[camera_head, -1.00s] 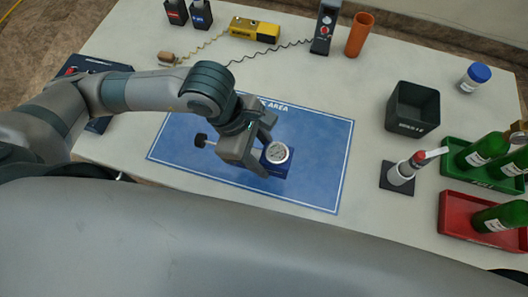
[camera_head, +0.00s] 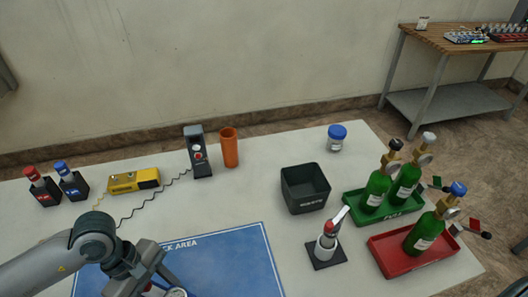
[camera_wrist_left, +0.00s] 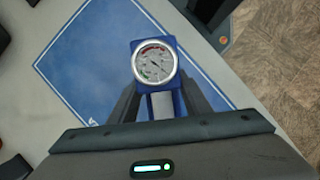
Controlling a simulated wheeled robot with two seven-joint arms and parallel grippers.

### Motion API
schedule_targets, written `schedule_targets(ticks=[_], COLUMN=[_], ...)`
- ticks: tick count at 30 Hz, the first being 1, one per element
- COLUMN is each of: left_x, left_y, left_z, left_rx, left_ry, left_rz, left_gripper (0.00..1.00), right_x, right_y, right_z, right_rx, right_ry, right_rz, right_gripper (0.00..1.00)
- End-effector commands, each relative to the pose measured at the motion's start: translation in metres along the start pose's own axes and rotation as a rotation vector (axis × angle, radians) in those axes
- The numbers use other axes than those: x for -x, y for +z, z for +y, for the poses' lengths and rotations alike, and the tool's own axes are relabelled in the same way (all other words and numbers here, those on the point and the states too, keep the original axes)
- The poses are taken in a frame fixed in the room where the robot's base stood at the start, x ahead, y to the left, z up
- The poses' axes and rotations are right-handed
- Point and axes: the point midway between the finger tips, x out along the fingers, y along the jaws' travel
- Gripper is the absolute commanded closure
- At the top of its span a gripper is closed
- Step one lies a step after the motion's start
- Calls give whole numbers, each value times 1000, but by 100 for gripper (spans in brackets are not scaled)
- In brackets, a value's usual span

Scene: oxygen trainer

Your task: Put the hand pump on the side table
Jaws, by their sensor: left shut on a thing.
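A blue device with a round white dial gauge, which looks like the hand pump, shows in the left wrist view (camera_wrist_left: 178,103). My left gripper (camera_wrist_left: 160,108) is shut on it, with one grey finger on each side. In the head view only the top of the gauge (camera_head: 177,292) shows at the bottom edge, beside my left gripper (camera_head: 155,286), over the blue mat. Whether it touches the mat is unclear. The side table (camera_head: 455,42), with a wooden top and grey lower shelf, stands apart at the back right. My right gripper is not in view.
Electronic items (camera_head: 466,37) stand on the side table's top. The work table (camera_head: 290,245) bears a black bin (camera_head: 305,188), green tray (camera_head: 352,208) and red tray (camera_head: 382,255) with green bottles, an orange tube (camera_head: 230,148) and a lever device (camera_head: 326,240). Floor separates both tables.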

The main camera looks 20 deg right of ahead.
Motion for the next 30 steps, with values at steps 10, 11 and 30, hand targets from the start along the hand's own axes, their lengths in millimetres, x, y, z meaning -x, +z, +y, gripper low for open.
schedule_targets(ticks=[10,11,30], left_x=[4,5,17], left_y=[-56,-61,-98], left_z=[-1,-1,-7], left_rx=[-458,-499,-850], left_ry=[-190,-206,-350], left_rz=[3,3,2], left_gripper=[97,97,97], right_x=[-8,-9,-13], right_y=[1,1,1], right_z=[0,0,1], right_rx=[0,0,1], right_ry=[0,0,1], right_rz=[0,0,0], right_gripper=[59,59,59])
